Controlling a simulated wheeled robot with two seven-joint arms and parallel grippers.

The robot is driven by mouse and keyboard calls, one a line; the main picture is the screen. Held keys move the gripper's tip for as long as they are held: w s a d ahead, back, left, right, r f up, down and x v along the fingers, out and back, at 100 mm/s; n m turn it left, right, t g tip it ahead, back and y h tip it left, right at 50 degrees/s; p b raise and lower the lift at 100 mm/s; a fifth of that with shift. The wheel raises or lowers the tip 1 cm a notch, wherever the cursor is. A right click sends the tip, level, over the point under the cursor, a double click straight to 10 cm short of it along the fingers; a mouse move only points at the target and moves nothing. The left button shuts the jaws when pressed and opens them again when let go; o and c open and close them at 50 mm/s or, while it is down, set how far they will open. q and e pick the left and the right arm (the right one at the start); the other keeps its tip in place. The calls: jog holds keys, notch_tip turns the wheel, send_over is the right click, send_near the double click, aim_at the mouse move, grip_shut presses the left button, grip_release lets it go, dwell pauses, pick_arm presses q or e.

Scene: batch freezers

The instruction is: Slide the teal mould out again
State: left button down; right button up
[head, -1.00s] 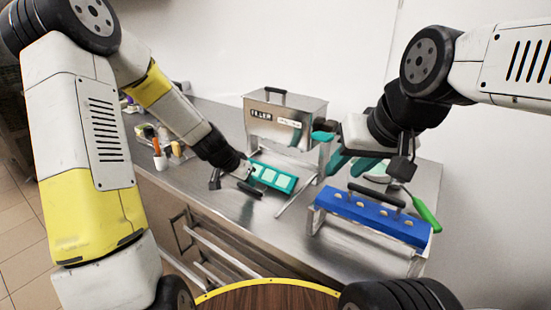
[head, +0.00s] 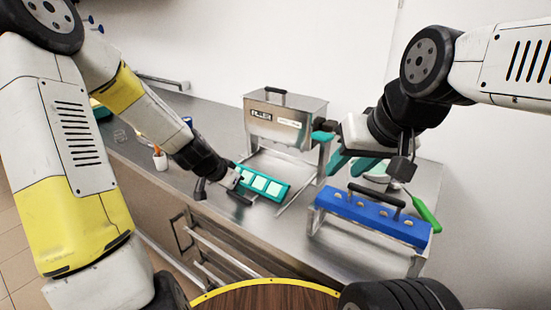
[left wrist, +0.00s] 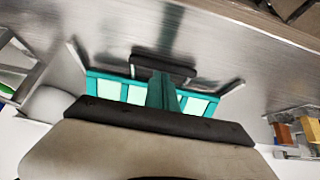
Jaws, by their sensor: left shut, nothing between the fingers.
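The teal mould (head: 263,185), with pale square fills, lies on the steel counter in front of the steel filler, at its open front left side. My left gripper (head: 236,192) is at the mould's left end, low over the counter. It is shut with nothing between its fingers.
The steel filler (head: 286,120) stands on legs at the counter's back. A blue mould (head: 370,220) sits on a raised steel stand at the right, beside a green handle (head: 426,212). A white cup (head: 160,160) stands at the left. The counter between is mostly clear.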

pick_arm(q)
jog(key=shift+s+a, duration=0.15)
jog(key=shift+s, duration=0.1)
jog(key=shift+w, duration=0.2)
jog(key=shift+s+a+r, duration=0.1)
jog(key=shift+s+r, duration=0.1)
jog(key=shift+r, duration=0.4)
jog(key=shift+v, duration=2.2)
jog(key=shift+r, duration=0.1)
